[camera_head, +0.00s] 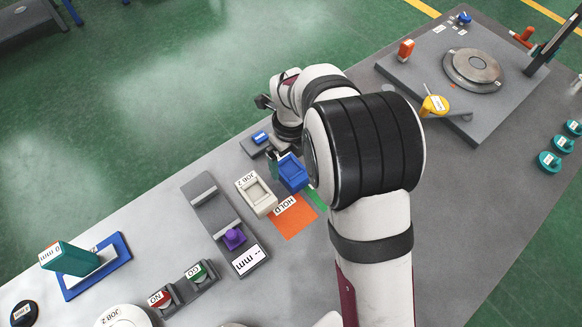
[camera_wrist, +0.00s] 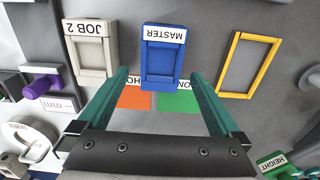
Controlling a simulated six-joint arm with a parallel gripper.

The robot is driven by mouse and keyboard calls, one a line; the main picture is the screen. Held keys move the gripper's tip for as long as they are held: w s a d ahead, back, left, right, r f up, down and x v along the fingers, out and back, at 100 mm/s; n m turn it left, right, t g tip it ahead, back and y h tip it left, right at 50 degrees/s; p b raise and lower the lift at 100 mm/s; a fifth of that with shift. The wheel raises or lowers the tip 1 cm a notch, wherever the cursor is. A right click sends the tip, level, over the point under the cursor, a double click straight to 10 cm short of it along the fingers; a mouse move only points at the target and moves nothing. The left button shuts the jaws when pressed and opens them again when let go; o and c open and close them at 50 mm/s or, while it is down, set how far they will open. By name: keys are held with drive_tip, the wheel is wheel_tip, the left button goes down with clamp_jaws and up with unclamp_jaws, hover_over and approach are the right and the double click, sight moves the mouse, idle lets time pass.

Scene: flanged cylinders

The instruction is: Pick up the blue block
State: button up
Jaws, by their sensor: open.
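The blue block (camera_wrist: 161,62) carries a MASTER label and has a recessed face. In the wrist view it lies ahead of my gripper (camera_wrist: 158,74), its near part between the two teal fingertips. The fingers are open, with a gap on each side of the block. In the head view the blue block (camera_head: 293,174) sits beside the cream JOB 2 block, partly hidden by my arm. My gripper (camera_head: 274,160) shows there only in part, close to the block. I cannot tell the height of the fingertips over the table.
The cream JOB 2 block (camera_wrist: 91,50) stands left of the blue block in the wrist view, and an empty yellow frame (camera_wrist: 222,65) lies right. Orange (camera_wrist: 134,98) and green (camera_wrist: 178,101) patches lie on the grey table. A purple knob (camera_head: 234,239) sits nearby.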

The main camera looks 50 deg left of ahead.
sight(290, 169)
drive_tip(key=f, duration=0.5)
drive_tip(key=shift+a+f, duration=0.1)
drive_tip(key=shift+a, duration=0.3)
clamp_jaws()
